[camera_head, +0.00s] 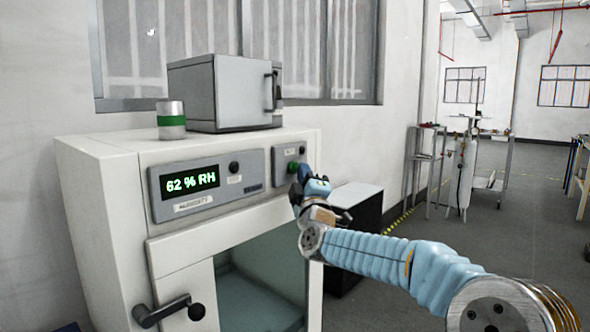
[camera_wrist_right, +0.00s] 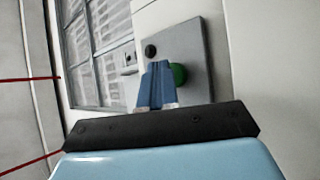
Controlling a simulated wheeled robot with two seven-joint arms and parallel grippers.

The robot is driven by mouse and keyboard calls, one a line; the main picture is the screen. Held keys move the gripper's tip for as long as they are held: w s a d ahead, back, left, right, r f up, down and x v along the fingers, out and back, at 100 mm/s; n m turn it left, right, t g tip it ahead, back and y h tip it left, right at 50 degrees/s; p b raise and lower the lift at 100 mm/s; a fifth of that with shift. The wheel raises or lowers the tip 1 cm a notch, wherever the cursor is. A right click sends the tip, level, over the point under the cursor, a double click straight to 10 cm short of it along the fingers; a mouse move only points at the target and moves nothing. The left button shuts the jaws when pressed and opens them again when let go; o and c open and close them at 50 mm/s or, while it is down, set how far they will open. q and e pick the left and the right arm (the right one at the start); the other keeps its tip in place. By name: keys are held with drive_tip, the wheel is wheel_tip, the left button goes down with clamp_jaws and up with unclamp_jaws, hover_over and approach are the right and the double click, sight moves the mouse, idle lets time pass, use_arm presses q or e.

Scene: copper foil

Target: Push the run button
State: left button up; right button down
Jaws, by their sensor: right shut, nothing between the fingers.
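A green button (camera_head: 293,167) sits on a small grey panel (camera_head: 280,158) on the front of a white cabinet; its label is too small to read. My right gripper (camera_head: 303,174) is in front of that panel, just beside and below the green button. In the right wrist view the closed blue fingers (camera_wrist_right: 156,80) point at the panel, and the green button (camera_wrist_right: 180,74) shows just right of them, partly hidden. I cannot tell if the fingers touch it. A black round control (camera_wrist_right: 150,50) is above. My left gripper is out of view.
The white cabinet (camera_head: 100,190) has a "62 % RH" display (camera_head: 191,183), a windowed door with a black handle (camera_head: 165,311), and a grey box (camera_head: 225,92) and green-banded cylinder (camera_head: 171,120) on top. A black-and-white unit (camera_head: 356,197) stands right, behind my arm.

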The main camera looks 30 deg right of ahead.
drive_tip(key=shift+w, duration=0.15)
idle(0.4)
drive_tip(key=shift+w+a, duration=0.15)
drive_tip(key=shift+w, duration=0.15)
drive_tip(key=shift+s, duration=0.45)
